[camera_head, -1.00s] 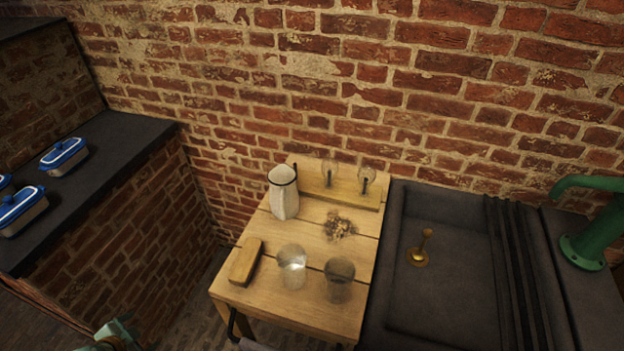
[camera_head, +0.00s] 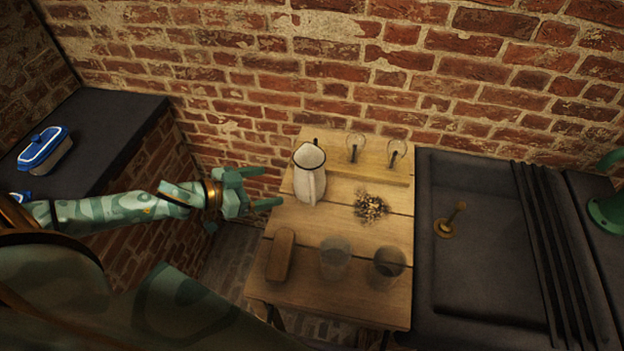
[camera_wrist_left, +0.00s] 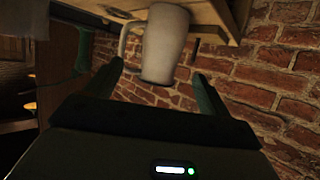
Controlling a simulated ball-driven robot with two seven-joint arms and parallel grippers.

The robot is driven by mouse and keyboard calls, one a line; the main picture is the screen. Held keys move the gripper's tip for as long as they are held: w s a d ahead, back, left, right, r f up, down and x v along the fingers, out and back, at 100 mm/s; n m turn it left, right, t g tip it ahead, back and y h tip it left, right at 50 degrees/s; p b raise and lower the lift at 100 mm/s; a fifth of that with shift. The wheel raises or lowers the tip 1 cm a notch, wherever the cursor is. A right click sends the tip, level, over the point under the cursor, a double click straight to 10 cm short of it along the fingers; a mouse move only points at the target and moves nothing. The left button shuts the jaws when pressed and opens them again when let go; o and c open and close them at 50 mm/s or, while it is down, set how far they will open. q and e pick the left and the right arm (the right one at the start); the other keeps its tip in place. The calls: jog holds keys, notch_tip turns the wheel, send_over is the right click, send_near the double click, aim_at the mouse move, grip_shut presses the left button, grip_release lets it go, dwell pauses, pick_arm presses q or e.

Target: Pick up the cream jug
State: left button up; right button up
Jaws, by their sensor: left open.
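The cream jug (camera_head: 306,186) is a tall pale jug with a dark rim. It stands upright at the left back of the small wooden table (camera_head: 336,300). My left gripper (camera_head: 272,187) is open and empty, just left of the jug, its fingers pointing towards it. In the left wrist view the jug (camera_wrist_left: 165,45) shows ahead, between and beyond the spread fingertips, with its handle on the left. No contact shows. My right gripper is not in view.
Two clear glasses (camera_head: 335,258) and a wooden block (camera_head: 281,254) stand at the table's front. A scattered pile (camera_head: 371,207) lies right of the jug. Two glass bulbs (camera_head: 355,148) stand at the back. A dark sink (camera_head: 480,270) is at right, a brick wall behind.

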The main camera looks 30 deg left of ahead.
aim_at(297, 181)
pick_arm(q)
jog(key=b+x, duration=0.1)
jog(key=x, duration=0.7)
jog(key=shift+w+f, duration=0.15)
jog(key=shift+f, duration=0.05)
jog(key=shift+w+d+f, duration=0.1)
jog(key=shift+w, duration=0.15)
jog(key=b+x, duration=0.1)
jog(key=x, duration=0.3)
jog(key=shift+w+f+b, duration=0.25)
jog(key=shift+f+b, duration=0.1)
jog(key=shift+f, duration=0.05)
jog(key=shift+w+f, duration=0.1)
jog(key=shift+w, duration=0.1)
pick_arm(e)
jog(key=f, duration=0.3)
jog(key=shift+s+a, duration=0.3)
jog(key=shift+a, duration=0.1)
pick_arm(q)
jog(key=c, duration=1)
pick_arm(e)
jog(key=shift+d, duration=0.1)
pick_arm(q)
jog(key=shift+r, duration=0.2)
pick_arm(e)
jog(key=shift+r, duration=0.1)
